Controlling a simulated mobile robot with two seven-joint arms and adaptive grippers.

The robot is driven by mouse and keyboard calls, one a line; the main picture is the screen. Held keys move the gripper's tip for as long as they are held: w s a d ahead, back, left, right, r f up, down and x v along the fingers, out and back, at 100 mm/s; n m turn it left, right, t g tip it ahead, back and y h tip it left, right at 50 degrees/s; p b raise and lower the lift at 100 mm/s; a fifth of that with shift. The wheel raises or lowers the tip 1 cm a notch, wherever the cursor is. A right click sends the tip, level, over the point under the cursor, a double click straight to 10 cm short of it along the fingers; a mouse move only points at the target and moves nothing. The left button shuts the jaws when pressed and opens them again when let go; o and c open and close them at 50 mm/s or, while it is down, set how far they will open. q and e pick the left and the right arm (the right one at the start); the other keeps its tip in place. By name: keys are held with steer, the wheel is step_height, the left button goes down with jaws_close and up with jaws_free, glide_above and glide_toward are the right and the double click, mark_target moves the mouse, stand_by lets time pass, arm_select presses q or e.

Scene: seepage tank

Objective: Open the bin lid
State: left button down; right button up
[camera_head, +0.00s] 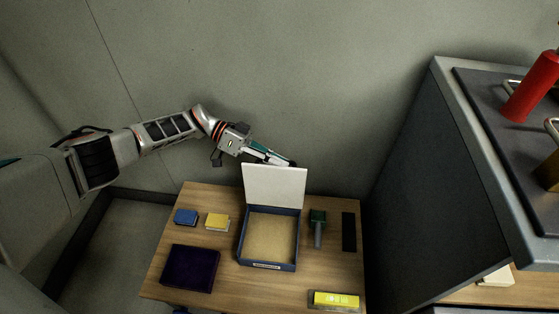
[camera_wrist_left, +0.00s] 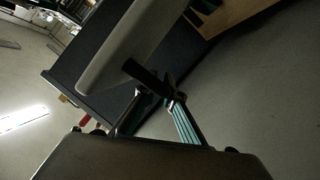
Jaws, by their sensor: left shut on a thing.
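The bin (camera_head: 284,268) is a shallow dark-blue box with a tan inside, standing on the wooden table. Its lid (camera_head: 274,190) is raised at the back edge and stands nearly upright, its pale inner face toward me. The inside of the bin is open to view and looks empty. My left gripper (camera_head: 289,163) comes in from the left behind the lid's top edge and is shut on the lid; the lid partly hides the fingertips. In the left wrist view the fingers (camera_wrist_left: 155,86) are at a pale slab, apparently the lid. My right gripper is not in view.
On the table (camera_head: 228,284) are a blue block (camera_head: 185,217), a yellow block (camera_head: 217,221), a dark purple book (camera_head: 190,267), a dark-headed tool (camera_head: 318,226), a black strip (camera_head: 349,231) and a yellow box (camera_head: 335,299). A grey cabinet (camera_head: 420,170) stands close at the right.

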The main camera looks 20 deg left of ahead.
arm_select(q)
steer(key=shift+f, duration=0.1)
steer(key=c, duration=2.1)
jaws_free()
steer(key=shift+c, duration=0.2)
step_height(320, 180, up, 10)
